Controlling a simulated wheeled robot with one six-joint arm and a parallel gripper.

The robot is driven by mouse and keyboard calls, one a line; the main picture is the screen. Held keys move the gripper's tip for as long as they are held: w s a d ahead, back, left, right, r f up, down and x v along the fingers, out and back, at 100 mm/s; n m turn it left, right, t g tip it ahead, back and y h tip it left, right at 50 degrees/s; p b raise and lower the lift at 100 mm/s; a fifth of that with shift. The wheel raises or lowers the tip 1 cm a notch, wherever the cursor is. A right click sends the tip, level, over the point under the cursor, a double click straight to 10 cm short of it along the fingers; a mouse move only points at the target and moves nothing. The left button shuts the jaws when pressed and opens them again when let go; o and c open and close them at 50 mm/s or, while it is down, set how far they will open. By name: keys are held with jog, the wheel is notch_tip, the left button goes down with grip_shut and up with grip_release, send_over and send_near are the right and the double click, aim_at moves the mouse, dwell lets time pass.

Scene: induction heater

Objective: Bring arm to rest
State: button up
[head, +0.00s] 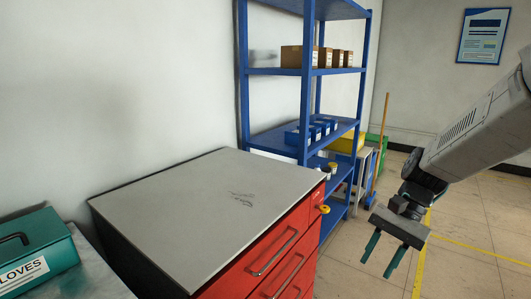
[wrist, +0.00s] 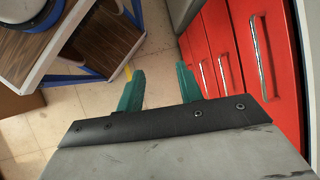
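My gripper (head: 384,256) hangs in the air at the right of the head view, over the floor and to the right of the red drawer cabinet (head: 262,258). Its two green fingers point down and stand apart with nothing between them. In the wrist view my gripper (wrist: 157,88) also shows its fingers apart and empty. The arm link above it slopes up to the right edge of the head view. The cabinet's red drawer fronts (wrist: 235,50) are at the right in the wrist view, apart from the fingers.
The cabinet's grey top (head: 210,205) is bare except for dark marks. A green gloves box (head: 35,252) is at the left. Blue shelving (head: 305,75) with brown boxes and blue bins stands behind. A broom (head: 378,150) leans farther back. A wooden-shelved stand (wrist: 35,52) is at the wrist view's upper left.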

jog(key=s+d+r+n+t+h, duration=0.1)
jog(key=s+r+n+t+h, duration=0.1)
jog(key=s, duration=0.7)
jog(key=s+d+r+n+t+h, duration=0.1)
jog(key=s+r+n+t+h, duration=0.1)
jog(key=s+r+n, duration=0.3)
jog(key=s+r+h, duration=0.1)
jog(key=s, duration=0.3)
jog(key=shift+d+r+n+t, duration=0.25)
jog(key=shift+d+n+t, duration=0.05)
jog(key=shift+s, duration=0.1)
jog(key=shift+c, duration=0.4)
